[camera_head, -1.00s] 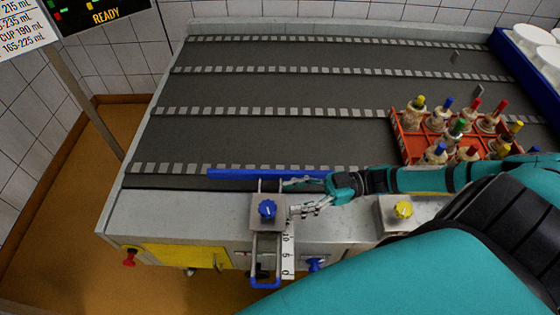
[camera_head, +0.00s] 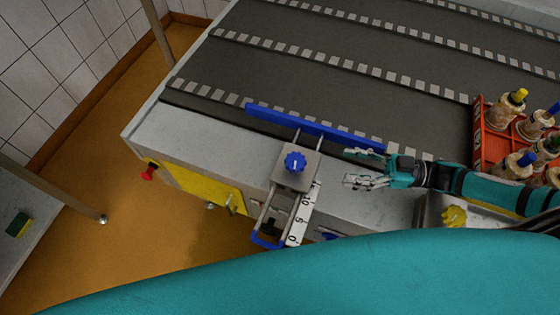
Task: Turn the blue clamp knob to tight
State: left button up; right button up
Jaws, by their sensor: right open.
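The blue clamp knob (camera_head: 295,162) sits on a grey metal clamp block (camera_head: 289,180) at the front edge of the conveyor table. The block rides on two rods between a long blue guide bar (camera_head: 310,127) and a blue end handle (camera_head: 266,241). A white scale strip (camera_head: 301,215) with numbers runs beside the rods. My right gripper (camera_head: 346,167) is to the right of the knob, its fingers pointing left, open and empty. A clear gap lies between its fingertips and the knob. My left gripper is not in view.
A yellow knob (camera_head: 454,216) is on another block at the right, near my right arm. A red crate (camera_head: 492,147) of bottles with coloured tops stands on the dark conveyor (camera_head: 350,90). A red knob (camera_head: 149,171) is on the table's left front.

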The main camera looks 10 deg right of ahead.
aim_at(295, 165)
jog(key=p+x, duration=0.3)
jog(key=x, duration=1.3)
jog(key=shift+a, duration=0.15)
jog(key=shift+w+a, duration=0.15)
jog(key=shift+a, duration=0.4)
jog(key=shift+w+a, duration=0.1)
grip_shut()
jog(key=shift+f, duration=0.1)
